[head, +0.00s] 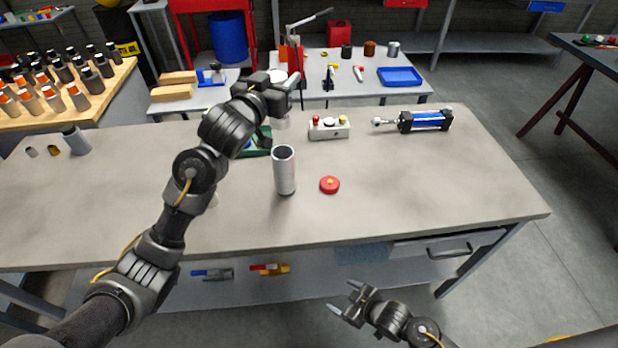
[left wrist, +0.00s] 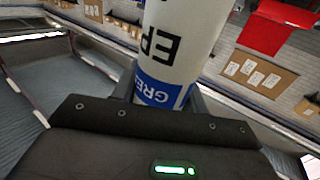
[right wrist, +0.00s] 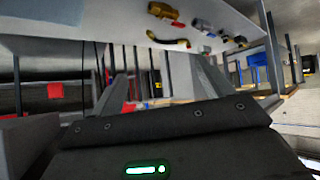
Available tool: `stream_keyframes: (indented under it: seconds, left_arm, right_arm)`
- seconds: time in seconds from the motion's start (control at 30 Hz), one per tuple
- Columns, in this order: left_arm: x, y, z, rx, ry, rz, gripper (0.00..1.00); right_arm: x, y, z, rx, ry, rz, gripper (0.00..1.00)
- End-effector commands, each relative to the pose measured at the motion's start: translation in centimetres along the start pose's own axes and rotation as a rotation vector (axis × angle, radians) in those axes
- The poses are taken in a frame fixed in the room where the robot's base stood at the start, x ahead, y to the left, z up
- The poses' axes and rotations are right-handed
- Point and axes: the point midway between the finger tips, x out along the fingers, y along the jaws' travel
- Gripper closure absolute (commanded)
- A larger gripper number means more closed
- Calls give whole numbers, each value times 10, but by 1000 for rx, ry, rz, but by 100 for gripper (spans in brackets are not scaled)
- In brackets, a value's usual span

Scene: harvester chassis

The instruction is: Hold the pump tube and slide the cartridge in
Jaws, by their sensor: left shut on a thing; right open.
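The pump tube (head: 284,172) is a grey open-topped cylinder standing upright on the workbench. My left gripper (head: 291,84) is above and behind it in the picture, shut on the grease cartridge. The cartridge (left wrist: 180,45) is white with black letters and a blue band in the left wrist view. In the head view the gripper mostly hides it; a pale part shows just below the gripper. It looks apart from the tube. My right gripper (head: 345,304) is open and empty, low in front of the bench and away from the tube.
A red round cap (head: 330,184) lies right of the tube. A button box (head: 329,128), a blue cylinder (head: 425,120) and a green tray (head: 263,143) are farther back. A grey cylinder (head: 75,140) lies at the left. The bench's right front is clear.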

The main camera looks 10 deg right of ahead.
Motion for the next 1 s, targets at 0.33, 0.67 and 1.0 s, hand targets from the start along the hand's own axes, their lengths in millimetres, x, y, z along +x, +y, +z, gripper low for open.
stream_keyframes:
  seconds: [0.33, 0.67, 1.0]
  left_arm:
    - [0, 0, -1, 0, 2, 0, 86]
    - [0, 0, -1, 0, 2, 0, 86]
    - [0, 0, -1, 0, 2, 0, 86]
  right_arm:
    - [-78, -58, -191, -310, 375, -181, 21]
    - [-79, 13, -329, -106, 602, -27, 21]
    - [-68, 74, -379, 85, 690, 91, 21]
